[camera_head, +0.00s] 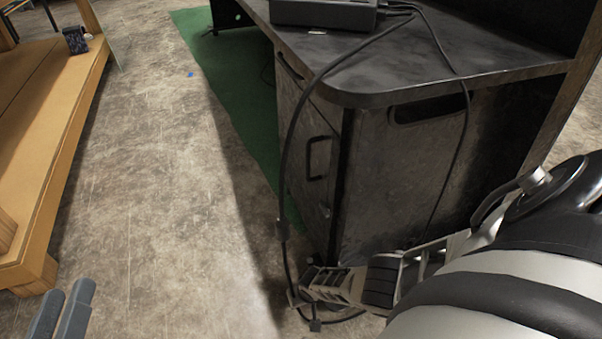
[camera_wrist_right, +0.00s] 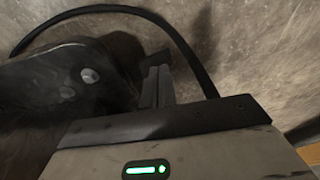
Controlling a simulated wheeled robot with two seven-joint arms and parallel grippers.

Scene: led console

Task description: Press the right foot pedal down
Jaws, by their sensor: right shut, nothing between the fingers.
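The foot pedal unit (camera_head: 343,283) lies on the floor at the near corner of the console, low in the head view. One dark ridged pedal (camera_head: 321,278) is on its left, and another dark pedal, the right one (camera_head: 381,282), is nearer my right arm. In the right wrist view the right gripper (camera_wrist_right: 157,86) is shut and empty, beside a dark studded surface (camera_wrist_right: 65,88); contact cannot be told. My left gripper (camera_head: 67,296) shows only its grey fingers, clear of the pedals.
The dark console (camera_head: 395,185) stands behind the pedals. A black cable (camera_head: 284,170) hangs from its top to the floor and loops by the pedals; a cable also arcs through the right wrist view (camera_wrist_right: 190,50). A wooden platform (camera_head: 60,130) is at left. Bare floor lies between.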

